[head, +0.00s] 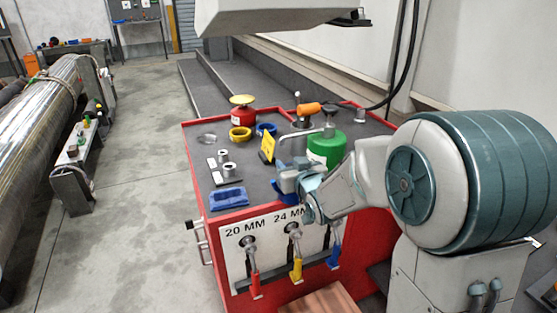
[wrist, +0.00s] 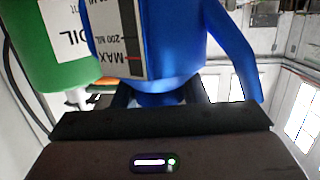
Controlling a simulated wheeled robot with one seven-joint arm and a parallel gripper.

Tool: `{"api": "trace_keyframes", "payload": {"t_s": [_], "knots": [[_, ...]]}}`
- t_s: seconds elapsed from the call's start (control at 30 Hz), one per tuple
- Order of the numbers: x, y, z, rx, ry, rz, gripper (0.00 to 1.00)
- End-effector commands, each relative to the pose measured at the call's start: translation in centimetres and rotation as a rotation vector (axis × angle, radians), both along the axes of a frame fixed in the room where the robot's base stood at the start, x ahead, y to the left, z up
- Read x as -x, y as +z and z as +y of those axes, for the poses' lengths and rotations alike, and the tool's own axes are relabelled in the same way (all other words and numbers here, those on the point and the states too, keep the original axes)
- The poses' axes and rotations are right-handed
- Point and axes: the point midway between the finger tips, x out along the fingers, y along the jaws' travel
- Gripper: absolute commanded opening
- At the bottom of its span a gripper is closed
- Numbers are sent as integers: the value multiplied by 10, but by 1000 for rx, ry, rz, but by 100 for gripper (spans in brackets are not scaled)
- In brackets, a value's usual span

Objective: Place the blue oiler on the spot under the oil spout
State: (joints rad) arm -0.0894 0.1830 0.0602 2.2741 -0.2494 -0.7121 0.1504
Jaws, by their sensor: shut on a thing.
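The blue oiler (wrist: 170,40) fills the upper middle of the wrist view, with a white label marked MAX and 200 ML. My gripper (wrist: 158,94) is shut on its narrow part, one dark finger on each side. In the head view my gripper (head: 289,181) is at the front edge of the red cabinet's top, and a bit of blue shows there; the oiler is mostly hidden. A green oil can (head: 326,149) stands just behind, also close at left in the wrist view (wrist: 55,50). A thin grey spout (head: 298,132) bends beside it. The spot under it is hidden.
The red cabinet (head: 189,160) has a grey top. On it are a yellow sign (head: 267,147), a red can (head: 242,114), yellow and blue rings, grey metal cylinders (head: 230,172) and a blue tray (head: 228,198). Coloured handles hang at its front.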

Motion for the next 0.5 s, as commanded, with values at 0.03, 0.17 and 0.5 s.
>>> {"api": "trace_keyframes", "payload": {"t_s": [0.03,0.17,0.5], "knots": [[-14,1,5,-1,2,-1,0],[-44,1,16,-2,3,0,0],[-82,1,31,-2,4,-3,0]]}}
